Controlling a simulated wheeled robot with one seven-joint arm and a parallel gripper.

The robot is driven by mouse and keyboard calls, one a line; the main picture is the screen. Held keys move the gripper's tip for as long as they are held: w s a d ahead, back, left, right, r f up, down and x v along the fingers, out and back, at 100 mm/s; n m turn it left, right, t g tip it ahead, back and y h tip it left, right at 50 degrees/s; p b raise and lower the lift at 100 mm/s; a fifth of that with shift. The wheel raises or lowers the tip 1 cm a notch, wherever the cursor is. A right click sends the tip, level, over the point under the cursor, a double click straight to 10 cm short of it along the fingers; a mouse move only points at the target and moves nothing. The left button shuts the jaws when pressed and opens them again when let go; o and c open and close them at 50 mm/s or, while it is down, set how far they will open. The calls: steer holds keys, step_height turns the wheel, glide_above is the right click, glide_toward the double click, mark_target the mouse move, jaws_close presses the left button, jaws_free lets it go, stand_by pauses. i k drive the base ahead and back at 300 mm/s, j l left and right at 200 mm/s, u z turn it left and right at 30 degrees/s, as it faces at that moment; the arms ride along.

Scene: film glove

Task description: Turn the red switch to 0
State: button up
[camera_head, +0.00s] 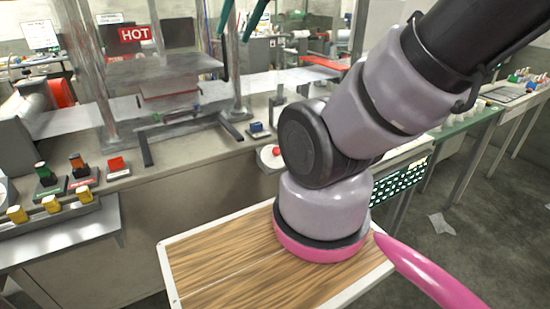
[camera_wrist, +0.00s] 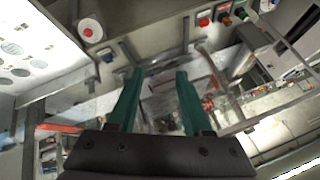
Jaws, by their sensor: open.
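The red switch (camera_head: 117,164) stands on a small base at the bench's front edge, rightmost in a row with an orange and a green switch. In the wrist view the red switch (camera_wrist: 204,21) shows at the top, right of centre. Its exact setting and any 0 mark are too small to read. My gripper (camera_head: 233,38) has teal fingers that hang in from the top edge, above the bench and right of the switch. In the wrist view my gripper (camera_wrist: 159,72) is open, with nothing between its fingers and apart from the switch.
The orange switch (camera_head: 78,165) and green switch (camera_head: 45,174) stand left of the red one, with yellow knobs (camera_head: 52,203) in front. A clear-sided press with a HOT sign (camera_head: 136,34) stands behind. A round red button (camera_head: 271,153) and a blue switch (camera_head: 258,130) lie right.

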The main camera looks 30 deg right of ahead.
mark_target(276, 152)
steer(key=l, duration=1.45)
steer(key=k, duration=0.05)
